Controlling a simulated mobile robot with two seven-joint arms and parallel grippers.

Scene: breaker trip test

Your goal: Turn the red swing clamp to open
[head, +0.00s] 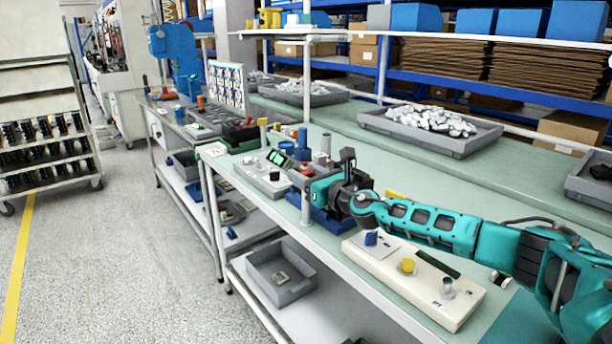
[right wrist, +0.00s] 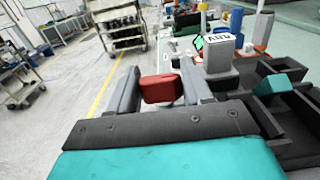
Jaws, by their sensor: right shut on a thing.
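The red swing clamp (right wrist: 160,89) shows in the right wrist view as a red block between the two grey fingers of my right gripper (right wrist: 160,76). The gripper is shut on it. In the head view, a small red part of the clamp (head: 308,169) shows at the end of my right gripper (head: 302,176), above a blue fixture (head: 325,213) on the bench. The teal gripper and wrist hide most of the clamp and fixture there. My left gripper is in neither view.
A cream test panel (head: 415,279) with blue and yellow knobs lies in front, below my right arm. A grey console (head: 262,180) with a green screen stands left of the fixture. Grey pegs and a blue cylinder (head: 302,138) stand close behind. A grey bin (head: 280,274) sits on the lower shelf.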

